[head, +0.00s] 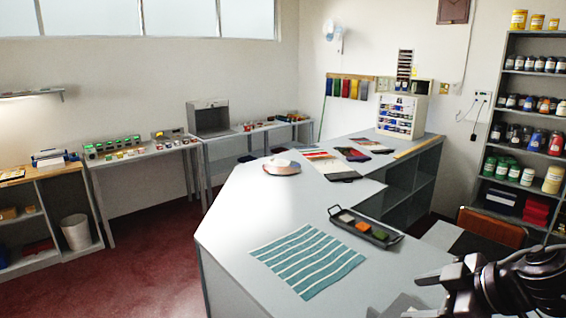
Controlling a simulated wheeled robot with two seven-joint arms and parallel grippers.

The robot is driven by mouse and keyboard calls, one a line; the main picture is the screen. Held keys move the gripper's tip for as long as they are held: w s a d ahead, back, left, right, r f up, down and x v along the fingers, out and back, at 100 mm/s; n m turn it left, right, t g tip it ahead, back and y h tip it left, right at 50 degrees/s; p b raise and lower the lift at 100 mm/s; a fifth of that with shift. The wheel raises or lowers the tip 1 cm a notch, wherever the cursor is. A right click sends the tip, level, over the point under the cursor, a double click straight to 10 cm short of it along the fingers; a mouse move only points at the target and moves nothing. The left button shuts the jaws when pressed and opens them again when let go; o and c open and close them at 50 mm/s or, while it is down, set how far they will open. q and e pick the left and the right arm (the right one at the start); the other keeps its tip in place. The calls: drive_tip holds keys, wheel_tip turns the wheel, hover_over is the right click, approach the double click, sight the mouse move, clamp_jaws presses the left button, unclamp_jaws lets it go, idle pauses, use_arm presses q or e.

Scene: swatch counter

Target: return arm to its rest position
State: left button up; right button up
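My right gripper (412,297) and part of its dark arm (515,283) show at the bottom right corner, over the near right part of the grey counter (235,235). Its two fingers point left with a gap between them, and I see nothing held there. The bottom edge of the picture cuts off part of this arm. My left arm and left gripper are not in view.
A teal striped cloth (307,260) lies flat on the counter. Beyond it is a dark tray (377,236) with coloured blocks. A brown chair (492,227) and a shelf of jars (537,120) stand at right. The counter's left part is bare.

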wheel_tip(320, 180, down, 11)
drive_tip(key=w+a+m+t+h, duration=0.2)
drive_tip(key=w+m+t+h, duration=0.1)
drive_tip(key=m+t, duration=0.15)
drive_tip(key=s+a+f+m+g+h, duration=0.1)
drive_tip(key=s+f+m+g+h, duration=0.2)
drive_tip(key=s+f, duration=0.5)
drive_tip(key=s+a+f+m+g, duration=0.2)
drive_tip(key=s+f+g, duration=0.45)
drive_tip(key=s, duration=0.25)
wheel_tip(320, 180, down, 41)
drive_tip(key=s+b, duration=0.2)
drive_tip(key=b, duration=1)
use_arm(q)
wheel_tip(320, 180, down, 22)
drive_tip(key=b, duration=1)
use_arm(e)
drive_tip(key=s+d+f, duration=0.2)
drive_tip(key=s+f, duration=0.7)
drive_tip(key=f, duration=0.4)
drive_tip(key=s+d+f+g, duration=0.1)
drive_tip(key=s+d+f, duration=0.1)
drive_tip(key=s+f, duration=0.8)
wheel_tip(320, 180, down, 5)
drive_tip(key=shift+s+r, duration=0.2)
drive_tip(key=shift+s, duration=0.1)
drive_tip(key=shift+d, duration=0.1)
